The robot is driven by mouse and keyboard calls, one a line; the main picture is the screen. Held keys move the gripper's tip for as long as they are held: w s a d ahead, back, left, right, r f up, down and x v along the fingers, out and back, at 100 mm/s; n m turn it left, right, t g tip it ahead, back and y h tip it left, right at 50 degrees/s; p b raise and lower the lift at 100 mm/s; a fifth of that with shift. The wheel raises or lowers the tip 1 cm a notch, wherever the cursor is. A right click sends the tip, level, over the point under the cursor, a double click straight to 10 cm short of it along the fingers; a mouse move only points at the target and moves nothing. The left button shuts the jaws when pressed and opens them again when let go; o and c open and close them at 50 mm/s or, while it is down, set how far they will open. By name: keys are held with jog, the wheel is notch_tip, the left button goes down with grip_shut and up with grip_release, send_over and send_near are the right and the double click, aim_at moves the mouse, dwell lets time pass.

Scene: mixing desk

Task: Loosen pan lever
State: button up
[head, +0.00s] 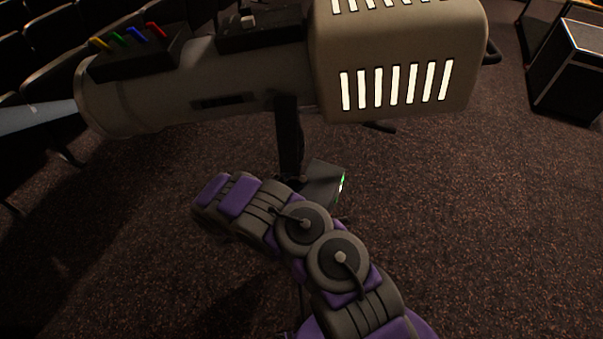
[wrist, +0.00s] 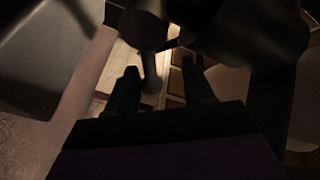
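In the wrist view my gripper (wrist: 162,80) is open, with its two dark fingers pointing up the picture and a gap between them. A thin dark rod with a rounded end (wrist: 150,72), possibly the pan lever, shows between the fingertips. I cannot tell its depth or whether a finger touches it. In the head view the big grey spotlight (head: 250,85) sits on a dark upright post (head: 288,140). My purple and grey arm reaches up from the bottom to below the spotlight. Its gripper and the lever cannot be made out there.
Dark parts crowd the top of the wrist view above the fingers. A small box with a green light (head: 324,182) is by the post. Colored levers (head: 128,37) stand on the spotlight's top left. Dark seats (head: 30,80) are at left, a black case (head: 572,70) at right.

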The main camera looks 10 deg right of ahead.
jog(key=p+v, duration=0.1)
jog(key=v, duration=1.4)
jog(key=shift+a, duration=0.2)
jog(key=shift+f, duration=0.1)
